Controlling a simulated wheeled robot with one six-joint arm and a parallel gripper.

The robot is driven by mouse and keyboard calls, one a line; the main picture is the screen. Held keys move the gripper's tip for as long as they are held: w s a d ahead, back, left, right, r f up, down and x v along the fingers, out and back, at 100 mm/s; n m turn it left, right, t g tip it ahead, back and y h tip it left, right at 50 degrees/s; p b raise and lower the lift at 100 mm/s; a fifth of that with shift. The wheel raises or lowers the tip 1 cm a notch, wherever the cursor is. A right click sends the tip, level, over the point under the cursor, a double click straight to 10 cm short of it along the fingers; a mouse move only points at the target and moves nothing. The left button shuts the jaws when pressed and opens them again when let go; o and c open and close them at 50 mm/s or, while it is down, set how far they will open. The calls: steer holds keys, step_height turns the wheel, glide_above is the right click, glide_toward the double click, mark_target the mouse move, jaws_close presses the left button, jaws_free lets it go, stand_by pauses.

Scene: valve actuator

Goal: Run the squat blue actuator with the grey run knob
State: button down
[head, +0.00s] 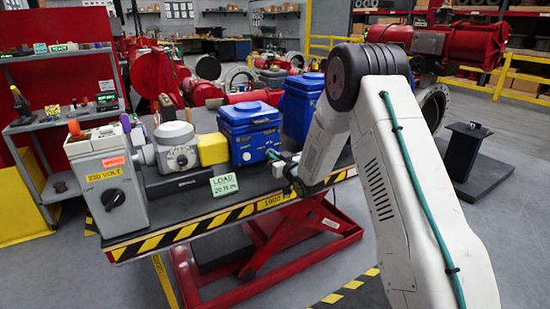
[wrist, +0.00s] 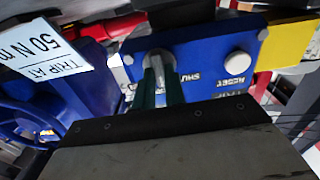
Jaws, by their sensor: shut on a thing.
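The squat blue actuator (head: 250,130) stands on the bench, between a yellow block and a taller blue unit (head: 302,105). Its blue front panel (wrist: 205,62) fills the upper middle of the wrist view. My gripper (head: 277,156) is at the actuator's lower right in the head view. In the wrist view my gripper (wrist: 158,85) has its dark green fingers closed around a grey knob (wrist: 155,60) on this panel. Lettering that seems to read SHUT is beside the knob, partly hidden by a finger. A second, round pale knob (wrist: 237,65) sits to its right, untouched.
The yellow block (head: 213,149) and a grey round-topped unit (head: 176,147) stand left of the actuator. A LOAD card (head: 224,185) stands in front. A TRIP AT card (wrist: 45,45) and blue handwheel (wrist: 25,125) are close by.

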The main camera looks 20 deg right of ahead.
steer(key=n, duration=0.4)
steer(key=shift+a+n, duration=0.1)
steer(key=shift+n, duration=2.1)
steer(key=c, duration=1.5)
jaws_free()
steer(key=shift+o, duration=0.2)
